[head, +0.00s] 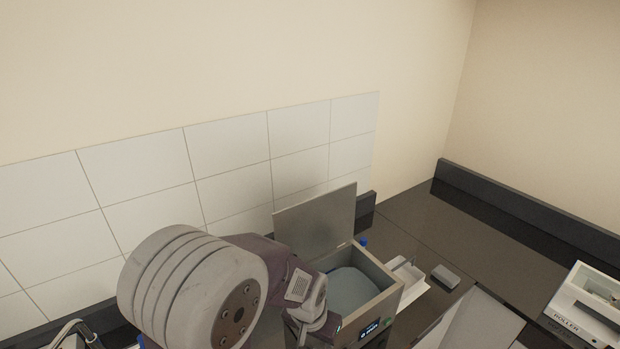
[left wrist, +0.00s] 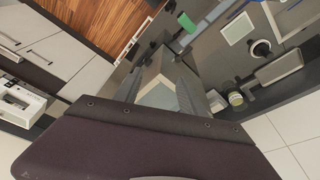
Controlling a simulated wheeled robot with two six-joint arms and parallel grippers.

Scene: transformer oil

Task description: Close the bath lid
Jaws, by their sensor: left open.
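The bath (head: 386,294) is a box with a light front, a small lit display and a grey-blue interior, standing on the dark counter. Its flat grey lid (head: 317,222) stands up, raised at the back edge, so the bath is open. My left gripper (head: 322,326) is low at the left front of the bath, and my arm hides the bath's left side. In the head view its fingertips are hard to make out. The left wrist view shows the fingers apart, with a pale box-like shape between and beyond them. I cannot tell whether they touch the bath. My right gripper is not in view.
Right of the bath are a white tray (head: 411,275) and a small grey block (head: 446,276). A white device marked ROLLER (head: 590,305) stands at the far right. A tiled wall (head: 228,145) rises behind. The back right counter (head: 465,233) is clear.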

